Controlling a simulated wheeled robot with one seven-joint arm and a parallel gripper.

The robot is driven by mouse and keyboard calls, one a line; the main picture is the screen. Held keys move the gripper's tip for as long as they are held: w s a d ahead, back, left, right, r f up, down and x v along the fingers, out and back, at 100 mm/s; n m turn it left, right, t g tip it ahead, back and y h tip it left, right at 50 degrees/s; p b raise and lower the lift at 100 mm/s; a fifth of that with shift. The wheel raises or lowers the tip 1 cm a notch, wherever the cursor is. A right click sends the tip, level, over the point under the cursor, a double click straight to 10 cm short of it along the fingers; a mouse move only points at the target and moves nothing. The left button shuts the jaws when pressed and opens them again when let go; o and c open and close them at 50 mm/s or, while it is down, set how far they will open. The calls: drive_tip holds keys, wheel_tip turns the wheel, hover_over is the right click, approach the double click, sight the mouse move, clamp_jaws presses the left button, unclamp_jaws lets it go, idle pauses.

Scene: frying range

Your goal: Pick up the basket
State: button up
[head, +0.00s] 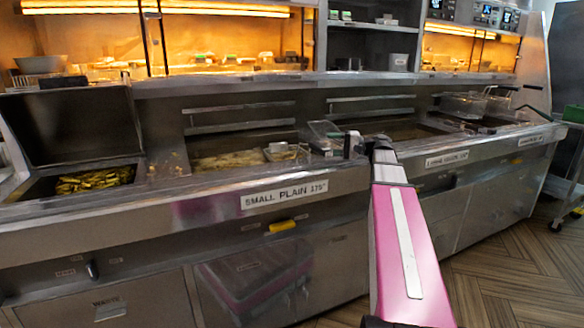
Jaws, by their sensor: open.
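A wire basket (463,106) with dark handles sits at the far right of the fryer counter, over a fryer well. A small metal container (283,152), possibly another basket, sits in the vat behind the "SMALL PLAIN" label. My gripper (354,144) is at the end of my pink arm, over the counter's front edge near the middle. It is open, and I see nothing between its fingers. It is apart from the wire basket, well to its left. My arm hides part of the counter front.
A steel fryer counter (330,183) runs across the view. A vat (95,180) at the left holds yellow-brown food, with a raised dark panel behind it. Lit warming shelves stand behind. Wood-pattern floor (490,272) is clear at the right, beside a wheeled cart (570,185).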

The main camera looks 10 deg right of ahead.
sight(314, 145)
drive_tip(key=shift+f+x, duration=0.15)
drive_tip(key=shift+x, duration=1.6)
drive_tip(key=shift+f+x, duration=0.15)
drive_tip(key=shift+x, duration=1.65)
drive_tip(key=shift+s, duration=0.1)
clamp_jaws()
